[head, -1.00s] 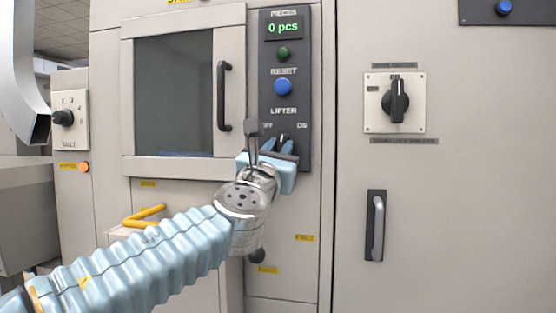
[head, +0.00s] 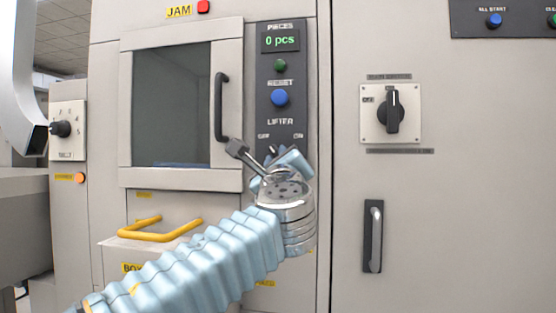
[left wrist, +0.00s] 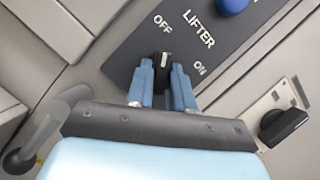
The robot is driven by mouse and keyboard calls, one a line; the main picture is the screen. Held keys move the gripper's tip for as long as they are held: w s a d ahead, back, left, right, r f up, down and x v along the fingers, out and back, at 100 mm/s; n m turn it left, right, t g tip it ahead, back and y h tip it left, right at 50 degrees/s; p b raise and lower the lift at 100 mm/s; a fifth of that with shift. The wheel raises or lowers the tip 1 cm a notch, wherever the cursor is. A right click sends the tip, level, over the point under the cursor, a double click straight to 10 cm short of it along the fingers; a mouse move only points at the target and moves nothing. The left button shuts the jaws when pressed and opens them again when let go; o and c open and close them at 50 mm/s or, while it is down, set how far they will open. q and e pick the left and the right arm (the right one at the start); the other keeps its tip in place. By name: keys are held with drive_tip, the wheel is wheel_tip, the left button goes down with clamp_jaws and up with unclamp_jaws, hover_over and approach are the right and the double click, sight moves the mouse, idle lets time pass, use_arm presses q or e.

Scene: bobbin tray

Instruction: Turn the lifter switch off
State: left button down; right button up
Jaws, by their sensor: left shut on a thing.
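The lifter switch (left wrist: 163,64) is a small black knob with a white mark, on a dark panel below the LIFTER label. In the left wrist view its mark points up toward the word OFF, away from ON. My left gripper (left wrist: 164,92) has its two blue fingers on either side of the knob, shut on it. In the head view my left gripper (head: 277,157) is at the panel's lower end, tilted to the left. It hides most of the knob there. My right gripper is not in view.
A door handle (head: 221,107) is close on the left. A main rotary switch (head: 391,112) is on the right. A yellow handle (head: 160,232) is lower left.

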use_arm(q)
drive_tip(key=shift+n+y, duration=0.3)
drive_tip(key=shift+n, duration=0.3)
drive_tip(key=c, duration=1.1)
unclamp_jaws()
drive_tip(key=shift+s, duration=0.1)
drive_tip(key=b+v, duration=0.3)
drive_tip(key=v, duration=1)
drive_tip(key=shift+s+r+b, duration=0.1)
drive_tip(key=shift+s+b, duration=0.25)
drive_tip(key=shift+b, duration=0.05)
